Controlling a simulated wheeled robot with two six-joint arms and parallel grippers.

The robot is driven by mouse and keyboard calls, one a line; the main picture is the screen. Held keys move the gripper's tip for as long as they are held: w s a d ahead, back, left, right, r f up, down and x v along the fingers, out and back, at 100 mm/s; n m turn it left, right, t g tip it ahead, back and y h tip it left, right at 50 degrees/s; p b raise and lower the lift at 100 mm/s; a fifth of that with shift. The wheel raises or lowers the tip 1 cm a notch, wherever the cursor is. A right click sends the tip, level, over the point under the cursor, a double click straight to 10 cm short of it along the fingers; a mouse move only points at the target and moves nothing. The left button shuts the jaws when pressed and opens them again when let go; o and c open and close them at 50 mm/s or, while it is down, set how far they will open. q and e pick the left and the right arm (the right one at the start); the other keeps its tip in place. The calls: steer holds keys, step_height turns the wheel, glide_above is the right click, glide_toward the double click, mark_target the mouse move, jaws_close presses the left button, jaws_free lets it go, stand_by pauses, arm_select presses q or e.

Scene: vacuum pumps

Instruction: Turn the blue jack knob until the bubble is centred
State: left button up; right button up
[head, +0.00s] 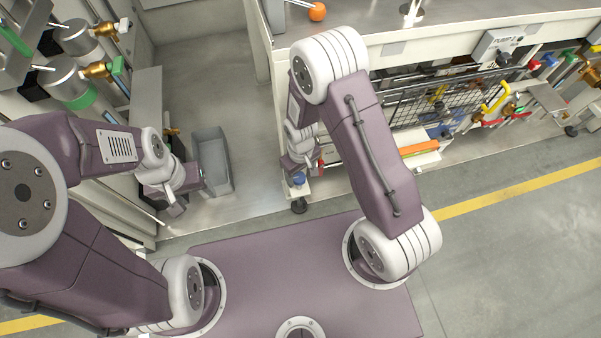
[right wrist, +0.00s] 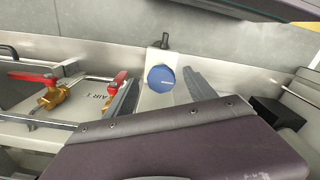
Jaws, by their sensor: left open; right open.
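The blue jack knob (right wrist: 161,78) shows its round face in the right wrist view, on a pale bracket. It shows small in the head view (head: 298,180), at the lower corner of the pump bench. My right gripper (right wrist: 160,86) is open, with one finger on each side of the knob and visible gaps between. In the head view my right gripper (head: 302,168) is at the knob, partly hidden by its own wrist. My left gripper (head: 176,205) is open and empty, beside a grey bin. I cannot make out a bubble level in either view.
Red-handled brass valves (right wrist: 50,92) sit left of the knob in the right wrist view. The grey bin (head: 213,162) stands on the floor near my left gripper. A caster (head: 299,206) is under the bench corner. Open floor (head: 500,240) lies to the right.

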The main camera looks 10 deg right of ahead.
step_height(320, 180, up, 6)
steer(key=p, duration=0.6)
steer(key=shift+r+p, duration=0.15)
steer(key=shift+p, duration=0.25)
